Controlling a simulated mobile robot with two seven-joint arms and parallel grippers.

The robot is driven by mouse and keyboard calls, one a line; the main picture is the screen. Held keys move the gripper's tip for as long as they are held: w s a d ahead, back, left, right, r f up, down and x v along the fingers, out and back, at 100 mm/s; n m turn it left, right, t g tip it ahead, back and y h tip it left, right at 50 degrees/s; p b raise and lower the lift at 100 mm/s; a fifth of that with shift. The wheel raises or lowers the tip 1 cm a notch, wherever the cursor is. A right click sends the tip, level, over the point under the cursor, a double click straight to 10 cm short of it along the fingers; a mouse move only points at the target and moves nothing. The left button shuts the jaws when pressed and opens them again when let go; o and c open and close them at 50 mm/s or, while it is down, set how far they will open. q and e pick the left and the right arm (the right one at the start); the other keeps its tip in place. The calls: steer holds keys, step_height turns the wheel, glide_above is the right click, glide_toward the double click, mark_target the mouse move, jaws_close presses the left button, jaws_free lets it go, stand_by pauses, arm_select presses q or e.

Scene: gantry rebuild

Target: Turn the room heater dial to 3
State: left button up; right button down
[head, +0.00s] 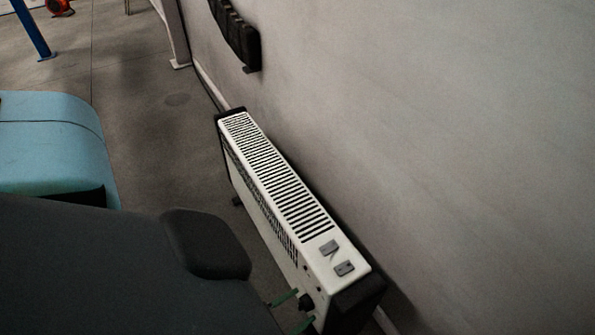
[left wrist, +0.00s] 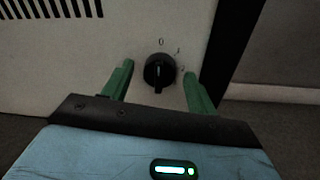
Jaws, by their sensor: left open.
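The room heater (head: 262,222) is a long white unit with black end caps and a slotted top, standing along the wall. Its dial (left wrist: 159,72) is a round black knob with a pale line on its face, on the white panel in the left wrist view. The dial also shows small and dark in the head view (head: 306,302). A 0 is printed above it and a 1 at its upper right; a mark further right is partly hidden by a finger. My left gripper (left wrist: 158,70) is open, its green fingers on either side of the dial; contact cannot be told.
Two grey switches (head: 337,258) sit on the heater's top at the near end. The wall (head: 450,130) runs close behind the heater. A black rack-like object (head: 236,35) hangs on the wall. Bare floor (head: 165,130) lies left of the heater.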

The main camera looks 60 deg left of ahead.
arm_select(q)
steer(key=shift+w, duration=0.15)
arm_select(e)
steer(key=shift+w, duration=0.35)
arm_select(q)
steer(key=shift+c, duration=0.7)
steer(key=c, duration=0.8)
steer(key=shift+c, duration=0.2)
arm_select(e)
steer(key=shift+s+r, duration=0.1)
steer(key=shift+s, duration=0.15)
steer(key=shift+s, duration=0.1)
